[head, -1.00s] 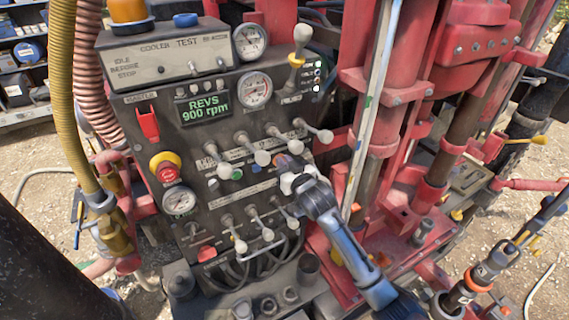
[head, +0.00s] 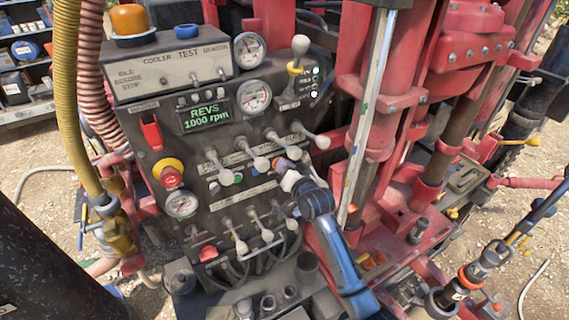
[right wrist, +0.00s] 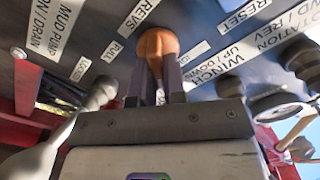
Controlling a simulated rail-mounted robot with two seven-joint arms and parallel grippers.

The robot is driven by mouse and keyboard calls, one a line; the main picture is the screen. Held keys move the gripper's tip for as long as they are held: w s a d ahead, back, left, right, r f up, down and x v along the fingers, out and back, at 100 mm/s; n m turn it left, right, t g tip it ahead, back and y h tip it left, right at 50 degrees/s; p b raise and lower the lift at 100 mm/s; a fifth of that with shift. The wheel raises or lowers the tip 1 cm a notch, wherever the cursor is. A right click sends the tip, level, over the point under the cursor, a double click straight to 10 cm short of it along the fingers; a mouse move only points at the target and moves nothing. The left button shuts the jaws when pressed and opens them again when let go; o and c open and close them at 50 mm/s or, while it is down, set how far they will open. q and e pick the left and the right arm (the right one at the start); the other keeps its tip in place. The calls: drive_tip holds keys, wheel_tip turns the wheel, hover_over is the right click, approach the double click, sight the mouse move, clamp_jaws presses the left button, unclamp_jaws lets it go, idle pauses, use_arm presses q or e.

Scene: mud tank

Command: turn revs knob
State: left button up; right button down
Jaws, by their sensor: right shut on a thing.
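The revs knob (right wrist: 157,43) is a rounded orange-brown knob under the REVS label in the right wrist view. My right gripper (right wrist: 158,80) is shut on it, with one dark finger on each side. In the head view my right gripper (head: 291,172) is at the right part of the control panel (head: 150,204), and the knob is mostly hidden by it. The green display (head: 206,116) reads REVS 1000 rpm. My left gripper is not in view.
Several levers with pale knobs, such as one (head: 261,164) left of my gripper, stick out close by. A red emergency button (head: 171,177) is at the panel's left. A red mast (head: 376,130) stands right of my arm. Hoses (head: 67,100) run along the left.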

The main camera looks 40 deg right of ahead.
drive_tip(key=shift+m, duration=0.6)
drive_tip(key=shift+p, duration=0.3)
drive_tip(key=shift+f+m, duration=0.1)
drive_tip(key=shift+m, duration=0.2)
drive_tip(key=c, duration=1.2)
unclamp_jaws()
